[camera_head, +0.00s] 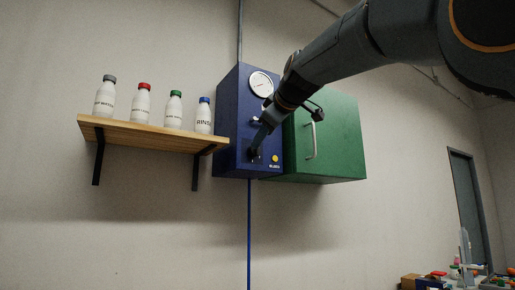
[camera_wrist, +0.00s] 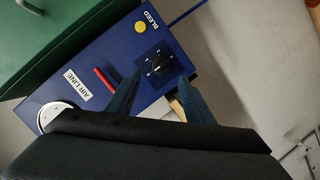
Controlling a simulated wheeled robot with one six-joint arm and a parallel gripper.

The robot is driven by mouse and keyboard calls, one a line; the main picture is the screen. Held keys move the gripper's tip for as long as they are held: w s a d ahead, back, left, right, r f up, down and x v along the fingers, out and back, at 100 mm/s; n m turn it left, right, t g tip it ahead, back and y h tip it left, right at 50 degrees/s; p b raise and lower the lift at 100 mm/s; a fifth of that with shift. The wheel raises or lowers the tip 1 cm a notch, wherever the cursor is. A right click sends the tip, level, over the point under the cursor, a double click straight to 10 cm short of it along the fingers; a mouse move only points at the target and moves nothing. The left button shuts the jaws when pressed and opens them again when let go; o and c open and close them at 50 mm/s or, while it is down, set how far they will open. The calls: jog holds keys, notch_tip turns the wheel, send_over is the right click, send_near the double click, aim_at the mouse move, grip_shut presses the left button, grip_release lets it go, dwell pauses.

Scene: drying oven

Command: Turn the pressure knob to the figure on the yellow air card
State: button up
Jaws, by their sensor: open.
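A black pressure knob (camera_wrist: 160,64) sits on the front of the blue air line box (camera_head: 232,110), with small white figures around it. The pointer's exact setting is too small to read. My gripper (camera_wrist: 160,77) is open, its two blue fingertips apart on either side of the knob's near edge; I cannot tell whether they touch it. In the head view my gripper (camera_head: 257,146) is at the lower front of the box and hides the knob. A round white gauge (camera_head: 261,84) is at the top of the box. I see no yellow air card in either view.
A yellow bleed button (camera_wrist: 140,27) and a red lever (camera_wrist: 104,78) are close to the knob. A green cabinet (camera_head: 340,140) adjoins the box on the right. A wooden shelf (camera_head: 150,134) with several white bottles is on the left.

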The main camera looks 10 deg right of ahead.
jog(key=p+x, duration=0.2)
jog(key=x, duration=0.5)
jog(key=shift+c, duration=0.3)
jog(key=c, duration=1)
